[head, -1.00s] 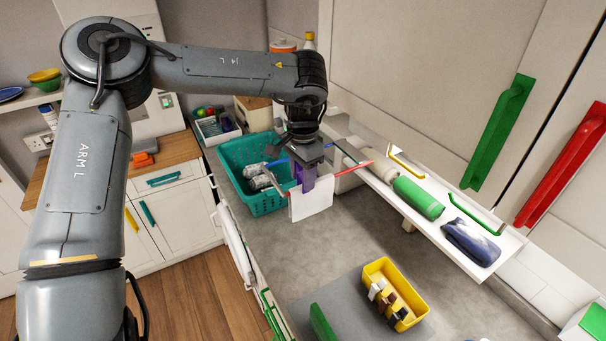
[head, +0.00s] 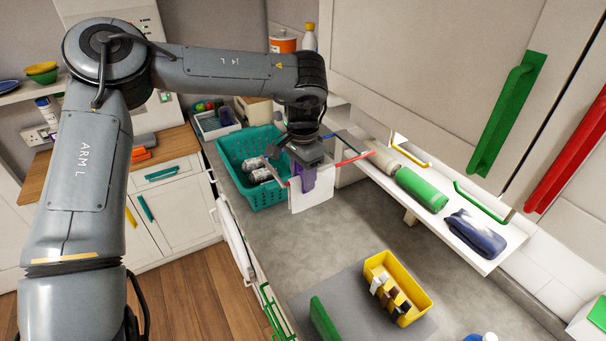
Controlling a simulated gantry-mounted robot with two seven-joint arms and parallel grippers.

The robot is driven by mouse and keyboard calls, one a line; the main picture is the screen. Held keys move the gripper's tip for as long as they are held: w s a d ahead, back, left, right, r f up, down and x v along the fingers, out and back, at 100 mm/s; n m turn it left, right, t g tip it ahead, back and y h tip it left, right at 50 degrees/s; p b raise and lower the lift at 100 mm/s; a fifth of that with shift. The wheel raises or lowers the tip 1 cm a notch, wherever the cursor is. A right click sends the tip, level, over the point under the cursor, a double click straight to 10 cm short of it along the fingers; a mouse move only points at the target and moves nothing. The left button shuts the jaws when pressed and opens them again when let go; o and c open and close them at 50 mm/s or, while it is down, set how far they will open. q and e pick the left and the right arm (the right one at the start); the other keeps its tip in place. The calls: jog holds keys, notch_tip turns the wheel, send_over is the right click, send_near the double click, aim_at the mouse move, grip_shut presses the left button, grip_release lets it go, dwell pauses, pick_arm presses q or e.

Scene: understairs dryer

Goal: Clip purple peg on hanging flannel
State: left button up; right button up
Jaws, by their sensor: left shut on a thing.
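My left gripper (head: 305,172) points down at the back of the worktop and is shut on the purple peg (head: 308,180). The peg sits at the upper edge of a white flannel (head: 312,197), overlapping its top. I cannot tell whether the peg's jaws grip the cloth. The flannel hangs from a thin rail, whose red part (head: 352,158) shows to the right of the gripper; a red bit also shows at the left. The gripper hides most of the rail. My right gripper is not in view.
A teal basket (head: 233,155) with grey items stands just left of the flannel. A yellow tray (head: 412,280) with several pegs lies at the front on a grey mat.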

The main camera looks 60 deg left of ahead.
pick_arm(q)
jog(key=o, duration=1.1)
jog(key=shift+r, duration=0.1)
